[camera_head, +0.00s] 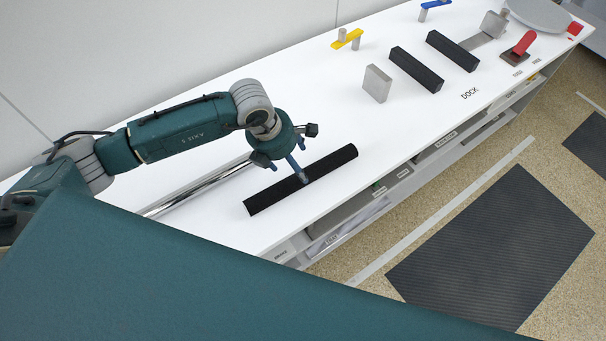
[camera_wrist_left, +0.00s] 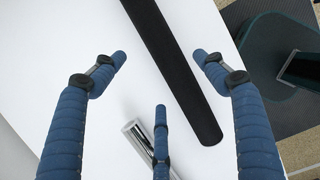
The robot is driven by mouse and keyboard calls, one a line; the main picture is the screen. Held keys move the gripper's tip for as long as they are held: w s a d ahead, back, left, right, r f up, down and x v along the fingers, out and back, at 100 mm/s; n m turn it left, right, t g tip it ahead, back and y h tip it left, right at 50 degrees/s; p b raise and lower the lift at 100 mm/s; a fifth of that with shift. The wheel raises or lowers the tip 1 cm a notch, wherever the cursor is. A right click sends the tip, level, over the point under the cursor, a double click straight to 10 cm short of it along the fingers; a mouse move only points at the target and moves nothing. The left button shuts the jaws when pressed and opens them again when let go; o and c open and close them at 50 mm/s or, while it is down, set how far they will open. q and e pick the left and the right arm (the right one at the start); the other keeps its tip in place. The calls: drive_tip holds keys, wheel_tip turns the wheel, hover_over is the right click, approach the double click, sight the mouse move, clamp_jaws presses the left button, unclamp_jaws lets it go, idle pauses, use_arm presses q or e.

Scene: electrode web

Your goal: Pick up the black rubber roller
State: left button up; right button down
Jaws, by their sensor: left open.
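The black rubber roller (camera_head: 330,164) lies flat on the white bench top near its front edge in the head view. It also shows in the left wrist view (camera_wrist_left: 172,57), running from the top to the lower right. My left gripper (camera_head: 303,178) is just over the middle of the roller, and its fingertips hide a small part of it. In the wrist view the left gripper (camera_wrist_left: 160,62) has its blue fingers spread wide, with nothing between them held. The roller lies beyond the fingers, nearer the right one. My right gripper is not in view.
A shiny metal roller (camera_head: 200,188) lies behind the black roller and shows at the bottom of the wrist view (camera_wrist_left: 141,145). Two black blocks (camera_head: 416,69), a grey plate (camera_head: 377,83), a yellow-handled part (camera_head: 347,38) and a red-handled clamp (camera_head: 519,48) stand farther right. Bench (camera_head: 385,140) right of the roller is clear.

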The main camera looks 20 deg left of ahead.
use_arm(q)
drive_tip(key=shift+x, duration=0.8)
drive_tip(key=shift+d+f+p, duration=0.1)
drive_tip(key=shift+f+p, duration=0.2)
drive_tip(key=shift+p, duration=0.2)
drive_tip(key=p+x, duration=0.1)
drive_tip(key=x, duration=0.2)
drive_tip(key=shift+d+f, duration=0.2)
drive_tip(key=shift+f, duration=0.1)
drive_tip(key=shift+w+f, duration=0.2)
drive_tip(key=shift+f, duration=0.2)
drive_tip(key=shift+r, duration=0.1)
drive_tip(key=c, duration=1.7)
